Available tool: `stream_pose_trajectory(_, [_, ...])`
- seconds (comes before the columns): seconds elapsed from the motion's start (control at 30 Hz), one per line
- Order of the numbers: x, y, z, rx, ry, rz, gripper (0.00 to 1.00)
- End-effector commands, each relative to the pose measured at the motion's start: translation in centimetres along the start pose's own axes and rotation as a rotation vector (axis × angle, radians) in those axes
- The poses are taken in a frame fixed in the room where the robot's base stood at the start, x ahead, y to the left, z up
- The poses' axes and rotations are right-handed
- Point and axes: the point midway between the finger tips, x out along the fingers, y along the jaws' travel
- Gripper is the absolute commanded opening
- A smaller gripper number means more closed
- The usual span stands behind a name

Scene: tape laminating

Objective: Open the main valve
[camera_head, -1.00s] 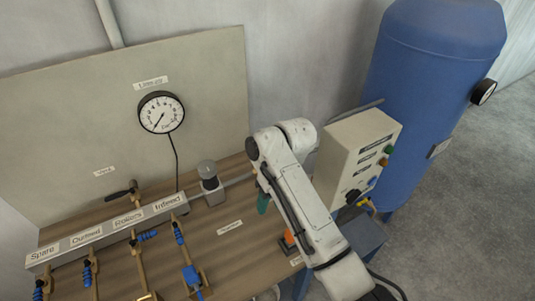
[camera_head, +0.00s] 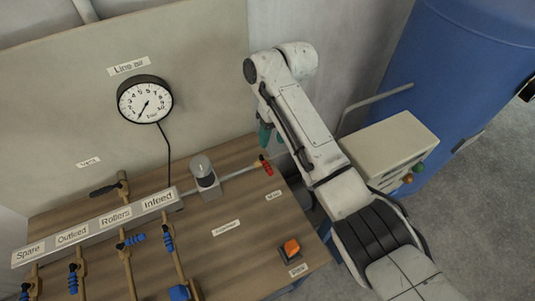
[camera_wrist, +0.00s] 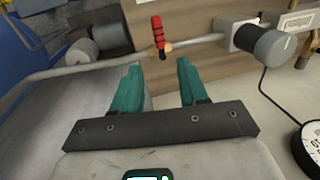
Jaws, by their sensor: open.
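The main valve has a red handle (camera_head: 265,165) and a brass body. It sits on the grey air pipe at the right end of the wooden bench in the head view. In the wrist view its red handle (camera_wrist: 157,32) stands crosswise to the pipe (camera_wrist: 205,40). My gripper (camera_head: 270,135) has teal fingers and is beyond the valve in the head view, apart from it. In the wrist view my gripper (camera_wrist: 158,70) is open and empty, its fingers pointing toward the valve, which lies between and ahead of the tips.
A grey cylindrical unit (camera_head: 204,177) stands on the pipe left of the valve. The Line air gauge (camera_head: 145,100) hangs on the back panel. Blue-handled branch valves (camera_head: 133,241) line the manifold (camera_head: 100,225). An orange button (camera_head: 291,247) sits near the bench's right edge. A control box (camera_head: 390,150) and blue tank (camera_head: 450,60) stand right.

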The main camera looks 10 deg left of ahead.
Motion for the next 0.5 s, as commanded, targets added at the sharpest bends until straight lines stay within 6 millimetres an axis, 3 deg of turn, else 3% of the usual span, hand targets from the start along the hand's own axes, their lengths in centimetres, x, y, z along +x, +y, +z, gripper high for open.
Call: stream_pose_trajectory(0.5, [7.6, 0.2, 0.0, 0.0, 0.0, 0.001, 0.43])
